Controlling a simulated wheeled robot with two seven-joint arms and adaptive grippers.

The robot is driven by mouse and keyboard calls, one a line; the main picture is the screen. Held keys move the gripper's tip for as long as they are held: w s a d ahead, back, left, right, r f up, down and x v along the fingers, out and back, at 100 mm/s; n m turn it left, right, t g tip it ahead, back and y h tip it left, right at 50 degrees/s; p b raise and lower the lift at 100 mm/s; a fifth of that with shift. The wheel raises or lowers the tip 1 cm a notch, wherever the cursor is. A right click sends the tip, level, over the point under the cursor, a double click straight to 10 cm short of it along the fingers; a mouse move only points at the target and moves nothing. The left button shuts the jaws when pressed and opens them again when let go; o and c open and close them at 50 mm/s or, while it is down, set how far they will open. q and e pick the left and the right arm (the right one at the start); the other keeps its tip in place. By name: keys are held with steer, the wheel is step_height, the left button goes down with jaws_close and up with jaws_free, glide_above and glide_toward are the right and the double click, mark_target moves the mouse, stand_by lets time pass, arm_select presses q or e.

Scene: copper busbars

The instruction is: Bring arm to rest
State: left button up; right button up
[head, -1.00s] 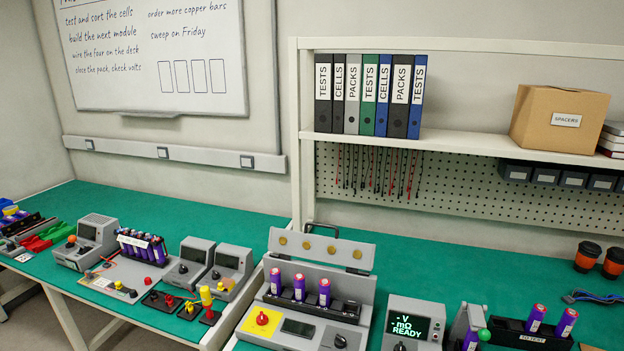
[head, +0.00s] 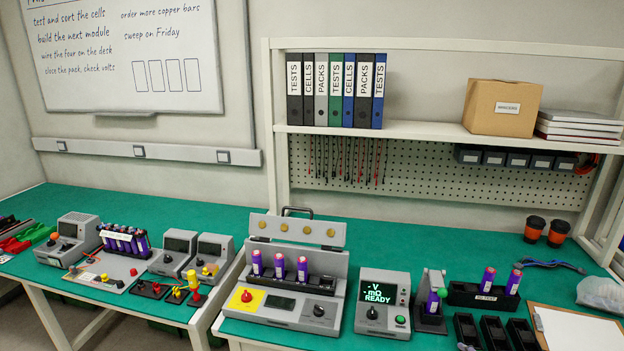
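Neither of my grippers nor either arm shows in the head view. On the green bench, a grey charger-like station (head: 285,312) with a yellow patch and red knob holds three purple cells (head: 279,266) upright. Right of it a meter (head: 383,304) reads "-V -mΩ READY". A small grey holder (head: 430,318) beside it has one purple cell (head: 435,295). A black "TO TEST" tray (head: 466,295) holds two purple cells (head: 487,280). No copper busbar can be made out.
Black empty bins (head: 494,333) and a clipboard (head: 575,330) lie at the front right. Two orange-black cups (head: 534,229) stand behind. The left bench carries a rack of purple cells (head: 124,240) and grey instruments (head: 75,239). The green surface behind the meter is clear.

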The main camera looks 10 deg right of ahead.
steer(key=w+a+f+m+g+y, duration=0.2)
steer(key=a+f+m+y, duration=0.1)
steer(key=a+f, duration=0.75)
steer(key=w+a+f+m+g+y, duration=0.2)
steer(key=a+f, duration=0.8)
steer(key=f, duration=0.1)
steer(key=s+a+f+m+g+y, duration=0.1)
steer(key=s+a+f+m+g, duration=0.2)
steer(key=s+a+f, duration=1)
steer(key=a+g, duration=0.3)
steer(key=shift+s+y+p, duration=0.2)
steer(key=shift+y+p, duration=0.1)
steer(key=shift+p, duration=0.1)
